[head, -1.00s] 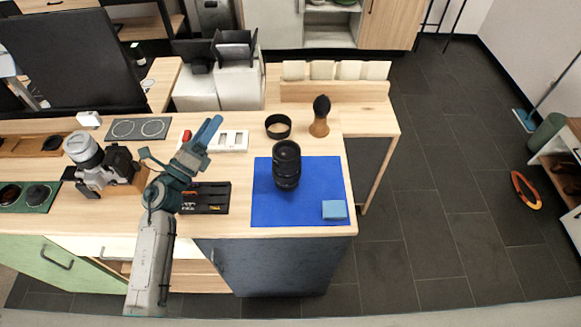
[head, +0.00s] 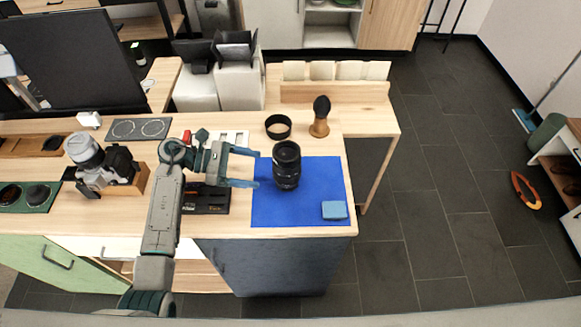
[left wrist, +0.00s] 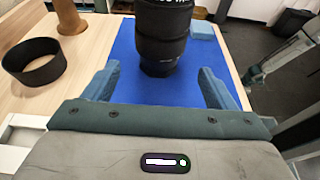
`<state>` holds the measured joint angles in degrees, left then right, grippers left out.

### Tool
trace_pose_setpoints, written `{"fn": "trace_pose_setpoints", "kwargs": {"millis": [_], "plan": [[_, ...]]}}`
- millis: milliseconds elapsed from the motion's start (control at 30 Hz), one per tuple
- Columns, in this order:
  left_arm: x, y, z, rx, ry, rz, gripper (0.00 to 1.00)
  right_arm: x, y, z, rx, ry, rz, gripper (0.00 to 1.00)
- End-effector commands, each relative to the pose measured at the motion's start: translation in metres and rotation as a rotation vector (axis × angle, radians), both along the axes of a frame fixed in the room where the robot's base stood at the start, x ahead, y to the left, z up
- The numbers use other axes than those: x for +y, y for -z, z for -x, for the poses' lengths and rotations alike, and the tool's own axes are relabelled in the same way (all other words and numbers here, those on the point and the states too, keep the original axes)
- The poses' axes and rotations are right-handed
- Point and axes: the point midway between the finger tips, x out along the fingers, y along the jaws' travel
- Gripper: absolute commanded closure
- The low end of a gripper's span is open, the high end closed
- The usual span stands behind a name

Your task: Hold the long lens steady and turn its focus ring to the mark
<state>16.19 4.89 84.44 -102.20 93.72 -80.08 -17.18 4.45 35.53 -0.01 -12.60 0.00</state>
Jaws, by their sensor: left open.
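The long black lens (head: 286,165) stands upright on a blue mat (head: 312,192) near the table's right end. In the left wrist view the lens (left wrist: 163,35) rises ahead of my gripper, its top cut off by the frame. My left gripper (head: 254,167) is open and points right at the lens from its left side. In the left wrist view its fingers (left wrist: 160,88) are spread wide, with the lens beyond and between their directions, apart from both. The focus mark cannot be made out.
A light blue block (head: 334,209) lies on the mat's front right corner. A black ring (head: 278,126) and a wooden-handled brush (head: 320,116) stand behind the mat. A camera (head: 103,165) sits at left.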

Motion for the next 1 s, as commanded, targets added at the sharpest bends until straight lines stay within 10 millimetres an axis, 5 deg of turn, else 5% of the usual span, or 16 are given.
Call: {"fn": "trace_pose_setpoints", "kwargs": {"millis": [367,600,1000], "plan": [[-0.053,0.015,0.001,0.003,-0.001,0.006,0.21,0.0,-0.007,0.0,0.0,0.0,0.001,1.0],[-0.078,0.027,0.0,0.001,-0.001,0.004,0.21,-0.002,0.018,0.0,0.001,-0.001,0.002,1.0],[-0.087,0.026,0.0,0.001,-0.003,0.003,0.21,-0.003,0.021,0.001,0.001,-0.001,0.003,1.0]]}}
